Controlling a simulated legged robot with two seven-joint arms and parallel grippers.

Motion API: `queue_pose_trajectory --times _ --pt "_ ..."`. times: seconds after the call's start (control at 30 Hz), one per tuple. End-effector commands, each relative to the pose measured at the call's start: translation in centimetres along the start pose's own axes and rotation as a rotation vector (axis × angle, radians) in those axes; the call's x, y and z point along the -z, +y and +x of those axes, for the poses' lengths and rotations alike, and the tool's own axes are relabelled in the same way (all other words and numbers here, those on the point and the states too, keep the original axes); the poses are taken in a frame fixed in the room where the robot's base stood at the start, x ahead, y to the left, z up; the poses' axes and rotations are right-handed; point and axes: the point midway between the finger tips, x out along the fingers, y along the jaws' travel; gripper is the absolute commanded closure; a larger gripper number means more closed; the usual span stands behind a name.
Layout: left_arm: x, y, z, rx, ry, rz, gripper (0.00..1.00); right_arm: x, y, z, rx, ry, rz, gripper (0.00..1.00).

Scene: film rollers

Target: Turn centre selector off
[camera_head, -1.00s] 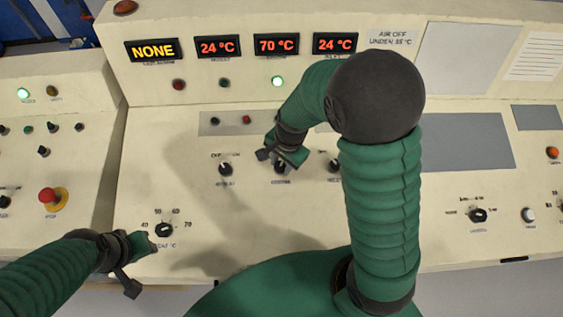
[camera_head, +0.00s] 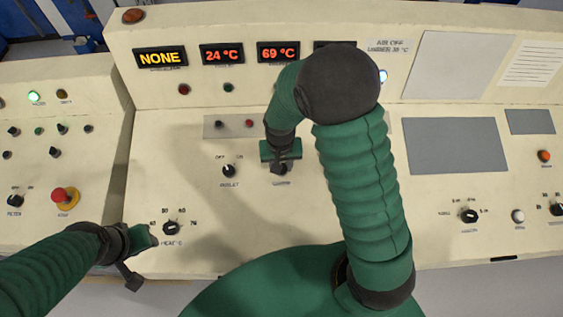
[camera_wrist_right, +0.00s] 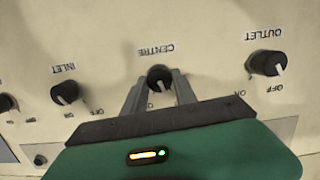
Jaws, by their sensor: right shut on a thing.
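The centre selector is a small black knob on the sloping cream panel. It shows in the right wrist view (camera_wrist_right: 159,76) with its CENTRE label upside down beyond it, and in the head view (camera_head: 280,169) it is partly covered by my gripper. My right gripper (camera_head: 280,158) is shut on this knob, with a grey finger on each side of it in the right wrist view (camera_wrist_right: 160,92). The fingers cover part of the knob's position marks, so its setting is unclear. My left gripper (camera_head: 140,262) hangs at the lower left, near the heat knob (camera_head: 170,228); its opening is unclear.
The outlet knob (camera_head: 228,171) and the inlet knob (camera_wrist_right: 66,92) flank the centre selector. Displays read NONE (camera_head: 161,58), 24 °C (camera_head: 222,54) and 69 °C (camera_head: 279,51). A red stop button (camera_head: 65,198) is at left. My right arm hides much of the panel's middle.

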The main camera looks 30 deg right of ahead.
Motion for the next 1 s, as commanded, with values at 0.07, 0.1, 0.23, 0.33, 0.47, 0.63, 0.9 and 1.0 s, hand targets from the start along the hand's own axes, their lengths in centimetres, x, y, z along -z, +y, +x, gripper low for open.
queue_pose_trajectory --times 0.07,0.1,0.23,0.33,0.47,0.63,0.9,1.0 --pt "0.11 0.00 -0.45 0.000 0.000 0.000 0.64 0.21 -0.14 -0.24 -0.007 0.006 -0.053 1.00" --pt "0.13 0.00 -0.55 0.000 0.000 0.000 0.64 0.23 -0.16 -0.24 -0.012 0.006 -0.080 1.00" --pt "0.19 0.00 -0.81 0.000 0.000 0.000 0.64 0.26 -0.21 -0.22 -0.024 0.007 -0.151 1.00" --pt "0.22 0.00 -0.95 0.000 0.000 0.000 0.64 0.27 -0.23 -0.18 -0.031 0.008 -0.190 1.00" --pt "0.25 0.00 -1.05 0.000 0.000 0.000 0.64 0.28 -0.26 -0.15 -0.037 0.008 -0.226 1.00" --pt "0.26 0.00 -1.10 0.000 0.000 0.000 0.64 0.29 -0.29 -0.13 -0.040 0.009 -0.245 1.00" --pt "0.26 0.00 -1.09 0.000 0.000 0.000 0.64 0.31 -0.30 -0.12 -0.040 0.010 -0.248 1.00" --pt "0.26 0.00 -1.09 0.000 0.000 0.000 0.64 0.32 -0.30 -0.13 -0.040 0.010 -0.248 0.65"
